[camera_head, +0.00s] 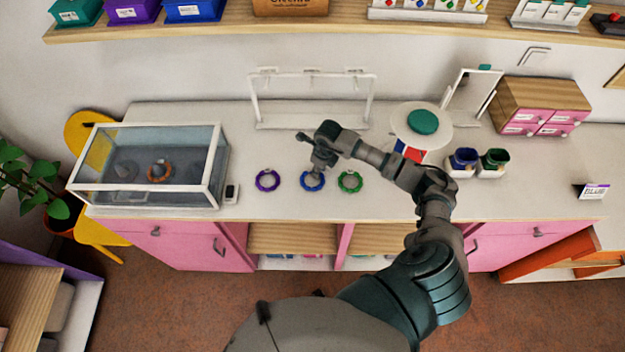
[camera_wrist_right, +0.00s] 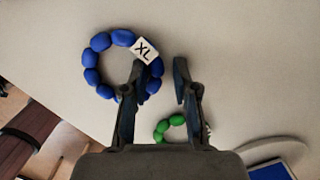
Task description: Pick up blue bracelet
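The blue bracelet (camera_head: 313,189) lies on the white counter between a purple bracelet (camera_head: 258,184) and a green bracelet (camera_head: 350,189). In the right wrist view the blue bracelet (camera_wrist_right: 91,76) is a ring of round beads with a white "XL" tag. My right gripper (camera_head: 317,168) is over the blue bracelet's back edge in the head view. In the right wrist view my right gripper (camera_wrist_right: 160,78) has its fingers apart; one finger overlaps the bracelet's tagged side and hides part of it. Whether they touch cannot be told. My left gripper is not in view.
A glass case (camera_head: 150,195) with an orange bracelet (camera_head: 160,171) inside stands at left. A white rack (camera_head: 311,125) stands behind the bracelets. A round stand (camera_head: 437,121) and pink drawers (camera_head: 541,116) are at right. The counter in front of the bracelets is clear.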

